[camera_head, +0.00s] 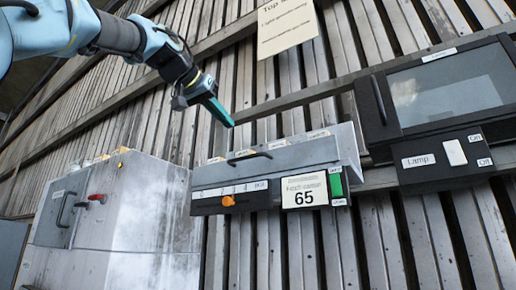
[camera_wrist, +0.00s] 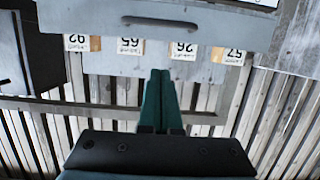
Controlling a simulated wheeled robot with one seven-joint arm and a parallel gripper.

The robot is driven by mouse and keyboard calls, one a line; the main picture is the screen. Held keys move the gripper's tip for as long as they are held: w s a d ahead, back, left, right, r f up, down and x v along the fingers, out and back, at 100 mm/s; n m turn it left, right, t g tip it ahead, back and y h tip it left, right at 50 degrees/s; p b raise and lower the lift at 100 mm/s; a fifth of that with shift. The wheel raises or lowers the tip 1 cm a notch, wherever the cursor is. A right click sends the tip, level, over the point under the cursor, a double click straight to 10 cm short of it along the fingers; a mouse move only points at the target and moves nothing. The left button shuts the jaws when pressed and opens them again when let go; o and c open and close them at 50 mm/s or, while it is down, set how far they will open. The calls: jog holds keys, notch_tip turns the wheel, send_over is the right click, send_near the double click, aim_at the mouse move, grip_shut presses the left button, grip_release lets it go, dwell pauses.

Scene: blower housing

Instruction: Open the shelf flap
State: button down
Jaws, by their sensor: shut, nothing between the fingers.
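The grey middle unit has a sloped front panel (camera_head: 290,156), which looks like the shelf flap and appears closed. A dark bar handle (camera_head: 249,156) is on it; the handle also shows in the wrist view (camera_wrist: 160,22). My gripper (camera_head: 229,122) has teal fingers, shut together and empty. It is above and behind the unit, apart from the handle. In the wrist view, the fingertips (camera_wrist: 160,73) point toward the card row and handle.
A dark windowed box (camera_head: 450,90) is at right. A grey cabinet (camera_head: 130,210) with a red knob is at left. Slatted wall stands behind.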

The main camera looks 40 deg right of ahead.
jog(key=p, duration=0.6)
send_over(243, 157)
jog(key=d, duration=0.2)
notch_tip(243, 157, down, 2)
jog(key=shift+a+f+b, duration=1)
jog(key=shift+f, duration=0.2)
jog(key=shift+a+f, duration=0.3)
jog(key=shift+f, duration=0.3)
jog(key=shift+s+f+b, duration=0.1)
jog(key=shift+f+b, duration=0.1)
jog(key=shift+b, duration=0.55)
jog(key=shift+a+f+h+b, duration=0.15)
jog(key=shift+h+b, duration=0.15)
jog(key=shift+b, duration=0.2)
jog(key=shift+b, duration=0.45)
